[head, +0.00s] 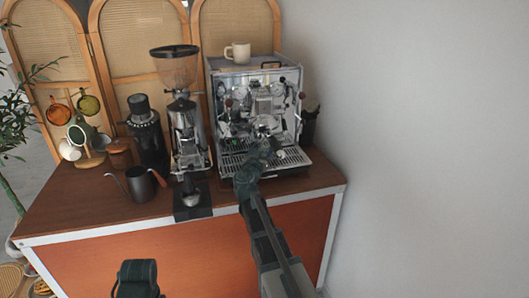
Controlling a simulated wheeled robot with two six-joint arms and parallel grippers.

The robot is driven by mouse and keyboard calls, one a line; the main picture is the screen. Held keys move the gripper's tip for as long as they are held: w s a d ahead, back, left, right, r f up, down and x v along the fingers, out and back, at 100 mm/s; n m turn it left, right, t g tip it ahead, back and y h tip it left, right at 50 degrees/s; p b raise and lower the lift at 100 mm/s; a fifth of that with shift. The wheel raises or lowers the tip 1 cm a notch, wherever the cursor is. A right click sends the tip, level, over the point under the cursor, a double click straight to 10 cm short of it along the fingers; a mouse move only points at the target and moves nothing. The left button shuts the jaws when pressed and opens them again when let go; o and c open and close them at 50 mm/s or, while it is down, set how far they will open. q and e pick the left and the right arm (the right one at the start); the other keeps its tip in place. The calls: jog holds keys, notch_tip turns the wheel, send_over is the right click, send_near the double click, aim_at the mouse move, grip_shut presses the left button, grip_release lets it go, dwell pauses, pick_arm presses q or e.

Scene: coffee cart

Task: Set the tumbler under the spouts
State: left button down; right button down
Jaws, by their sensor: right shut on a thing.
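The chrome espresso machine (288,82) stands at the right of the cart, with its slatted drip tray (292,157) below. My right arm reaches up from the bottom right to the front of the machine. My right gripper (263,134) is over the drip tray near the spout area, shut on what seems to be the tumbler. The tumbler is too small and too hidden by the gripper to make out clearly. The spouts are also hard to tell apart from the gripper and the chrome. My left gripper is not in view; a dark part of my left arm shows at the bottom.
A grinder (188,125) stands close left of the machine. A black kettle (140,184), a smaller grinder (148,135) and a mug stand (90,148) are further left. A cream mug (238,52) sits on the machine. A wall (420,120) bounds the right.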

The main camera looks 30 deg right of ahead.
jog(key=shift+f+b, duration=0.3)
dwell(0.5)
grip_release()
jog(key=shift+s+a, duration=0.1)
jog(key=v, duration=1.3)
jog(key=shift+s+a, duration=0.2)
jog(key=shift+s, duration=0.1)
